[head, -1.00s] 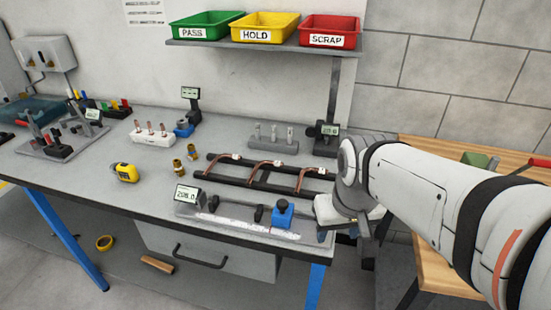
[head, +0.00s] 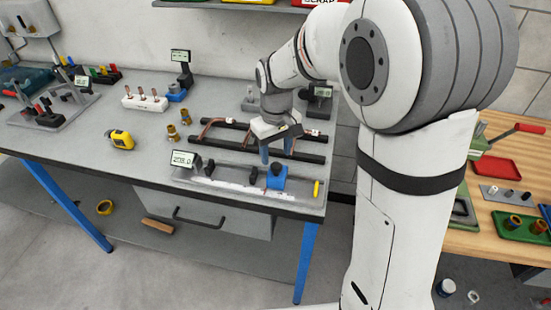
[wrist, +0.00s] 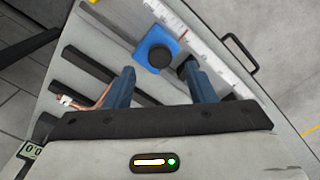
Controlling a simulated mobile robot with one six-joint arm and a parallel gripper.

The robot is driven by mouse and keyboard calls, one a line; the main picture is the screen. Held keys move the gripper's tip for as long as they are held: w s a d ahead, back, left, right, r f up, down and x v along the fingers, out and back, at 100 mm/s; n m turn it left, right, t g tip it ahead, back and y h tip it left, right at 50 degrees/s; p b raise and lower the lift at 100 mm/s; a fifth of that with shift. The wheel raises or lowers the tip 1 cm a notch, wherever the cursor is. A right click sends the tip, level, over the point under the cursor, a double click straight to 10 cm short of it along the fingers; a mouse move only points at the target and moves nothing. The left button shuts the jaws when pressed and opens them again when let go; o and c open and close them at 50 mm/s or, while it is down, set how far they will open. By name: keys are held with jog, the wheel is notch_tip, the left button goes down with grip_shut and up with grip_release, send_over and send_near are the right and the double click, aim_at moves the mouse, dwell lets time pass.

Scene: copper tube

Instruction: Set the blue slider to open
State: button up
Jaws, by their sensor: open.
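The blue slider (head: 282,182) sits on a flat grey measuring gauge (head: 235,190) near the bench's front edge. In the wrist view the blue slider (wrist: 150,42) has a round black knob (wrist: 160,57) on top. My gripper (head: 275,157) points down just behind and above the slider. Its two blue fingers are apart and empty; in the wrist view my gripper (wrist: 158,70) has one fingertip on each side of the knob's line. I cannot tell the exact height gap. A black stop (wrist: 184,66) on the gauge lies close to one fingertip.
A black rack (head: 305,155) with copper tubes lies behind the slider, partly under my gripper. A digital display (head: 184,159) stands at the gauge's left end, a yellow piece (head: 316,188) at its right. Brass fittings (head: 173,132) and a yellow tape measure (head: 120,139) lie left.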

aim_at(276, 165)
jog(key=shift+f, duration=2)
jog(key=shift+c, duration=0.5)
grip_shut()
